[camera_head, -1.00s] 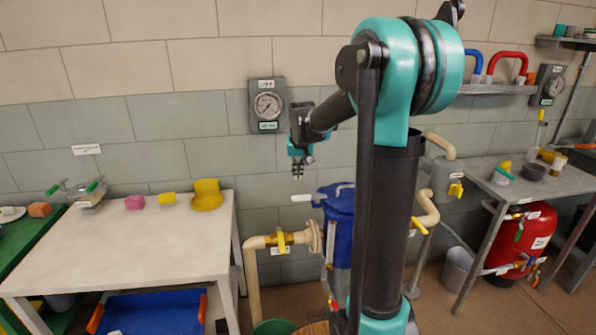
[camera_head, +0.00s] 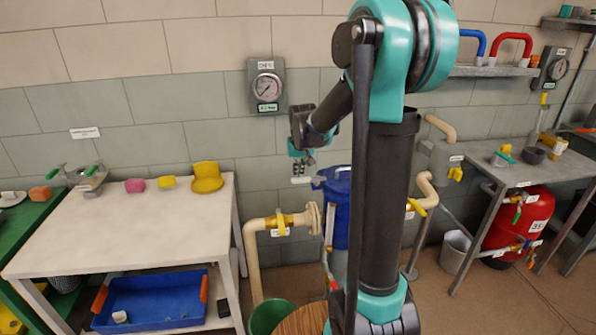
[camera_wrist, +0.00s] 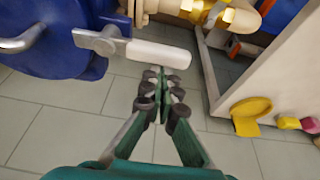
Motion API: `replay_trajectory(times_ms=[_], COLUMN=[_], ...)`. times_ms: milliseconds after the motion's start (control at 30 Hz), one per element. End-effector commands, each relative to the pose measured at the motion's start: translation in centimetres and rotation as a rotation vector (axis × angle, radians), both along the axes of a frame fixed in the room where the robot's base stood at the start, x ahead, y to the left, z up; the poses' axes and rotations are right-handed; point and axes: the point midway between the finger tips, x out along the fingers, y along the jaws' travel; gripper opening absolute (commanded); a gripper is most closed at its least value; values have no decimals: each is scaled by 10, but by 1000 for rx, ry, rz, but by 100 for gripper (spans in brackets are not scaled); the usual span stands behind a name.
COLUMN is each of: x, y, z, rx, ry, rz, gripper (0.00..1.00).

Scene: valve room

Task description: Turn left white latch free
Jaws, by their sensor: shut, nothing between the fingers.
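The white latch (camera_head: 301,180) sticks out to the left from the top of a blue tank (camera_head: 337,192). In the wrist view the latch (camera_wrist: 155,52) is a long white lever on a grey pivot, on the side of the blue tank (camera_wrist: 60,40). My gripper (camera_head: 300,172) is just above the latch in the head view. In the wrist view my gripper (camera_wrist: 162,78) has its fingertips together beside the lever's free end. It is shut and empty. Whether it touches the latch I cannot tell.
A beige pipe with a yellow valve handle (camera_head: 280,224) stands below left of the tank. A white table (camera_head: 120,225) with a yellow object (camera_head: 207,178) is at left. A pressure gauge (camera_head: 267,85) hangs on the wall above. A green bucket (camera_head: 268,316) is on the floor.

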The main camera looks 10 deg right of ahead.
Motion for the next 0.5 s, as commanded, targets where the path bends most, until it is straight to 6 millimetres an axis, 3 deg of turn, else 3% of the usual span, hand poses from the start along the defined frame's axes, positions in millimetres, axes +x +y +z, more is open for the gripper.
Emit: replay_trajectory(times_ms=[500], x=[-3], y=[1], z=[0], rx=[0], ry=[0], rz=[54], gripper=[0])
